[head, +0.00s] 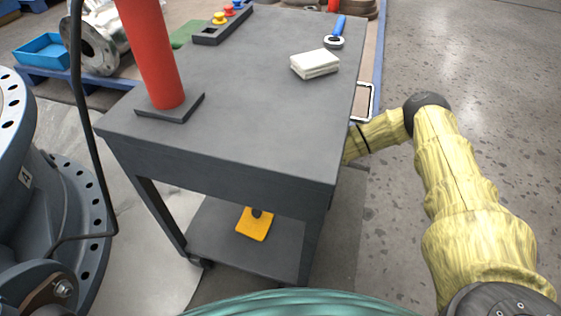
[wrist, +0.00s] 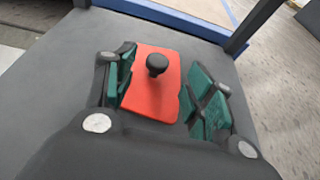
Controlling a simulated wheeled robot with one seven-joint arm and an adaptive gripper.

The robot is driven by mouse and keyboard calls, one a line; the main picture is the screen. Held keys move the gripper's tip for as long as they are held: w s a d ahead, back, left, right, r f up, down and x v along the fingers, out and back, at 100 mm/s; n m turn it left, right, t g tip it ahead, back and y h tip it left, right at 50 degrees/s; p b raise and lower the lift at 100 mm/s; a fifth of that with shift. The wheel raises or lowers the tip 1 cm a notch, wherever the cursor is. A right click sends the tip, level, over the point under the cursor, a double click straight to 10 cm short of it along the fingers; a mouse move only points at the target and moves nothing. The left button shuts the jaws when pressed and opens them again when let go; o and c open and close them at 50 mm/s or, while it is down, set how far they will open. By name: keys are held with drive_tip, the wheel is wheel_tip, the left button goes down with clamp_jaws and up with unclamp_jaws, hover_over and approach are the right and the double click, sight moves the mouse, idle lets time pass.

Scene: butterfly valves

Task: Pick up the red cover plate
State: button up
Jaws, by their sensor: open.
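The red cover plate (wrist: 150,98) shows in the wrist view, lying flat on a grey surface with its round black knob (wrist: 157,64) facing up. My gripper (wrist: 158,84) is open, with one green-padded finger on the left side of the plate and one on the right. The left pad is very close to the plate's edge; whether it touches I cannot tell. The plate's near edge is close to my gripper's body. In the head view my arm reaches behind the cart's right side, and my gripper and the red plate are hidden.
The grey cart (head: 240,100) carries a red cylinder (head: 152,55), a white block (head: 315,63) and a blue-handled tool (head: 336,34). A yellow-orange plate (head: 254,228) lies on its lower shelf. A large flanged valve (head: 35,200) stands left. Floor on the right is clear.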

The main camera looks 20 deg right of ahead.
drive_tip(key=shift+b+x, duration=1)
drive_tip(key=shift+x, duration=0.15)
drive_tip(key=b+x, duration=0.2)
drive_tip(key=shift+w+d+f, duration=0.1)
drive_tip(key=shift+w+f, duration=0.15)
drive_tip(key=shift+w+d, duration=0.15)
drive_tip(key=shift+w, duration=0.1)
drive_tip(key=shift+c, duration=0.2)
clamp_jaws()
drive_tip(key=shift+r, duration=0.15)
